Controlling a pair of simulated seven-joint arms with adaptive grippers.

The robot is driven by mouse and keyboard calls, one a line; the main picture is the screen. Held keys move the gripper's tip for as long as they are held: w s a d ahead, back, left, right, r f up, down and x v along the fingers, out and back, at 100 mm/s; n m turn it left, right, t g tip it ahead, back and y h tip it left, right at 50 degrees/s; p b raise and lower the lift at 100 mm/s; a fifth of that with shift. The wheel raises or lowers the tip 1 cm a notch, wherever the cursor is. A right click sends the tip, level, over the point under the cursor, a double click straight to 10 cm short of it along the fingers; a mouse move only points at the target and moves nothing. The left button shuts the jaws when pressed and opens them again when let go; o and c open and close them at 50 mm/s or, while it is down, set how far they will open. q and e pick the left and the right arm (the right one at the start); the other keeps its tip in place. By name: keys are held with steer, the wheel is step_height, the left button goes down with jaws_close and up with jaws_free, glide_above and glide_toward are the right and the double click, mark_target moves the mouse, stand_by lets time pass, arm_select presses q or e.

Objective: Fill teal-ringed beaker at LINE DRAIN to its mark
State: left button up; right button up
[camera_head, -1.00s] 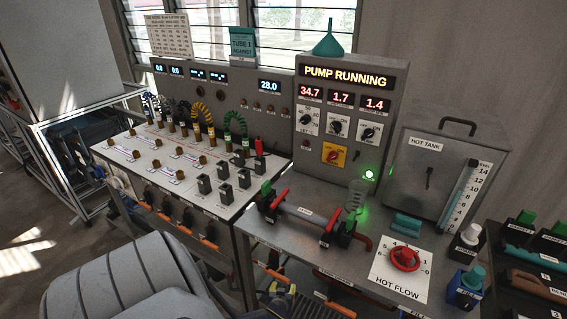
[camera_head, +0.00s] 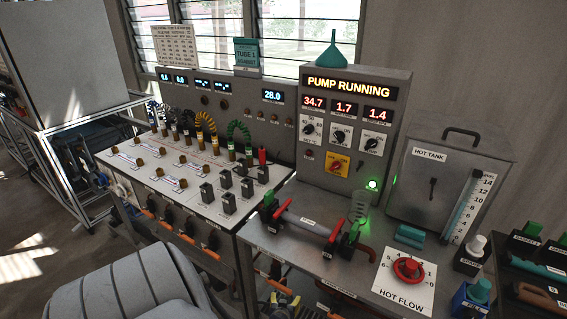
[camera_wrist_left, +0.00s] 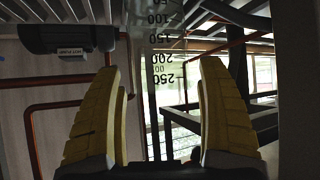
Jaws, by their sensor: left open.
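My left gripper (camera_head: 284,301) shows at the bottom of the head view, below the bench front, partly cut off by the frame edge. In the left wrist view its two yellow fingers (camera_wrist_left: 160,78) stand wide open. Between and beyond them is a clear graduated beaker (camera_wrist_left: 166,58), with black marks from 50 to 250. The fingers do not visibly press on it. I see no teal ring on it and cannot tell its liquid level. The line drain is not identifiable. My right gripper is not in view.
The pump panel (camera_head: 352,130) reads PUMP RUNNING, with 34.7, 1.7 and 1.4. A clear vessel (camera_head: 360,206) stands on the bench by a green-lit lamp. A red HOT FLOW knob (camera_head: 408,268) and the hot tank (camera_head: 425,185) are right. Copper-coloured pipes (camera_wrist_left: 62,106) flank the gripper.

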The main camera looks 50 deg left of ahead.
arm_select(q)
steer(key=v, duration=1.2)
steer(key=s+d+f+m+g+h, duration=0.2)
steer(key=s+d+f+m, duration=0.15)
steer(key=s+f, duration=0.35)
steer(key=s+d+f+m+g+h, duration=0.1)
steer(key=s+d+f+m+h, duration=0.1)
steer(key=s+d+f, duration=0.55)
steer(key=s+d+f+m+g+h, duration=0.1)
steer(key=s+d+f+m, duration=0.2)
steer(key=s+f, duration=0.3)
steer(key=s+d+f+m+g+h, duration=0.2)
steer(key=s+d+f+m, duration=0.1)
steer(key=s, duration=0.9)
step_height(320, 180, down, 3)
steer(key=shift+s+d+r+m, duration=0.15)
steer(key=shift+s+d+m, duration=0.25)
steer(key=shift+d, duration=0.5)
